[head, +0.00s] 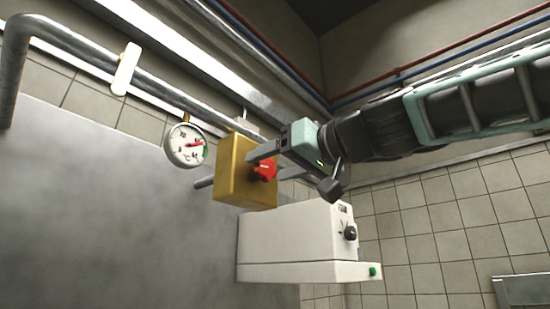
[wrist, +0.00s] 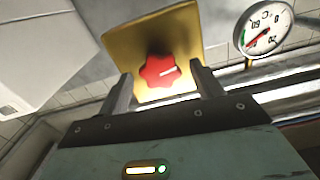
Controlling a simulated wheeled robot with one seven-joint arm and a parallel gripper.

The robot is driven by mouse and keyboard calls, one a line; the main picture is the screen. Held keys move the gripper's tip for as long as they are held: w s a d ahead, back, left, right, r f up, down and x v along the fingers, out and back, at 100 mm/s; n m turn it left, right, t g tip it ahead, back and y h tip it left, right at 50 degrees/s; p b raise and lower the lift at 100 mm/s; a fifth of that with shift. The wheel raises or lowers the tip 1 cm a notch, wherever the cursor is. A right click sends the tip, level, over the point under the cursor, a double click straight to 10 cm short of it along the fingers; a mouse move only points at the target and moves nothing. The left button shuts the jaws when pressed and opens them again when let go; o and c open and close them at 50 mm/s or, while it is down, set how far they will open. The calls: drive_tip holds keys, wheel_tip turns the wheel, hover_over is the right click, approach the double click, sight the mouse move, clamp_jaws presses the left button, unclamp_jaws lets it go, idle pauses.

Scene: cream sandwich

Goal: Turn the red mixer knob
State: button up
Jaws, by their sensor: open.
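The red mixer knob (head: 265,170) sits on the front of a yellow-gold box (head: 231,182) fixed on the pipe. In the wrist view the knob (wrist: 160,72) is star-shaped with a pale pointer line, in front of the gold box (wrist: 120,42). My gripper (head: 270,162) is at the box with its fingers apart. In the wrist view my gripper (wrist: 160,88) has one finger to the left of the knob and one to the right, with visible gaps. I cannot tell how far the fingertips are from the box face.
A round temperature gauge (head: 186,145) hangs left of the box and also shows in the wrist view (wrist: 264,28). A white appliance (head: 290,238) with a black knob stands just below the box. Pipes run along the wall above.

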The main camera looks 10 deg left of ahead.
drive_tip(key=shift+a, duration=0.1)
drive_tip(key=c, duration=1)
drive_tip(key=m, duration=0.4)
drive_tip(key=shift+m+b, duration=0.3)
drive_tip(key=shift+m, duration=0.1)
drive_tip(key=m, duration=0.4)
drive_tip(key=shift+m, duration=0.4)
drive_tip(key=o, duration=1)
